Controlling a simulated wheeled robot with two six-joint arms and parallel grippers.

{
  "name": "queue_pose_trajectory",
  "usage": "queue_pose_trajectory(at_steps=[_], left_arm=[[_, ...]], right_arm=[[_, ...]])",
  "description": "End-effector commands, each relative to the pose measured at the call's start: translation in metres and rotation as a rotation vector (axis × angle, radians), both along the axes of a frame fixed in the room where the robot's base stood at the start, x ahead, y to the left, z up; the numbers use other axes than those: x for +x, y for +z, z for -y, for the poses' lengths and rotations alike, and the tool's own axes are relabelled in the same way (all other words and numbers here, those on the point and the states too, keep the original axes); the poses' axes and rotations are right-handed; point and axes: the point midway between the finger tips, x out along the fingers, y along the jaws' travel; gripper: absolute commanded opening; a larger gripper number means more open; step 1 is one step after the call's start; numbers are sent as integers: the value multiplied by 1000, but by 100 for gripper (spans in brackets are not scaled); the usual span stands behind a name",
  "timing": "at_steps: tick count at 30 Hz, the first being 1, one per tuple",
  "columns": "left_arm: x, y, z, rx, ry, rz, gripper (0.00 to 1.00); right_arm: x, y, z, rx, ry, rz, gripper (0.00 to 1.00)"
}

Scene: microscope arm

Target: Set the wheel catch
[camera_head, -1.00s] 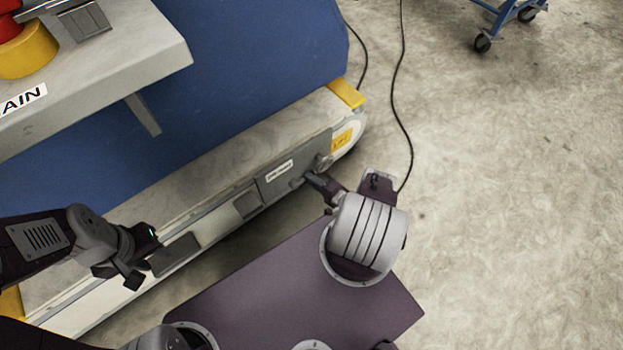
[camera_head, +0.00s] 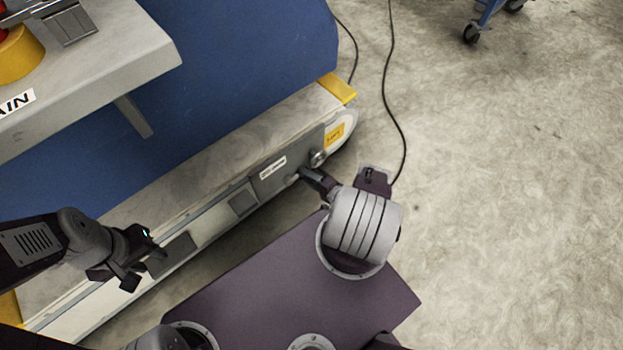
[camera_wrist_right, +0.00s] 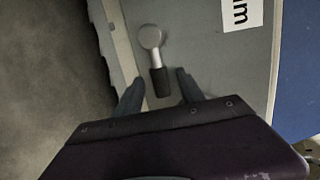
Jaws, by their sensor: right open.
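The wheel catch is a small lever on the grey panel of the machine's base. In the right wrist view it has a round silver hub (camera_wrist_right: 150,38) and a black grip (camera_wrist_right: 160,82) pointing toward me. My right gripper (camera_wrist_right: 160,84) is open, with one finger on each side of the black grip; I cannot tell whether they touch it. In the head view the hub (camera_head: 318,158) shows just beyond my right gripper (camera_head: 302,173), which hides the grip. My left gripper (camera_head: 145,262) is open and empty near the dark plate at the base's left.
The machine's blue body (camera_head: 230,80) rises behind the base. A grey shelf (camera_head: 120,60) juts out above at the left. A yellow-labelled wheel cover (camera_head: 342,130) sits at the base's right end. A black cable (camera_head: 387,100) lies on the open floor to the right.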

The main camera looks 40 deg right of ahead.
Motion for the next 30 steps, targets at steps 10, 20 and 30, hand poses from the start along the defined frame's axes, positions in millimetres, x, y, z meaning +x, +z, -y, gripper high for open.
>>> queue_pose_trajectory(at_steps=[10,20,30], left_arm=[[0,23,0,0,0,0,36],[0,26,0,0,0,0,36],[0,26,0,0,0,0,36]], right_arm=[[-59,15,16,0,-7,0,46],[-81,17,19,0,0,0,46],[-81,17,19,0,0,0,46]])
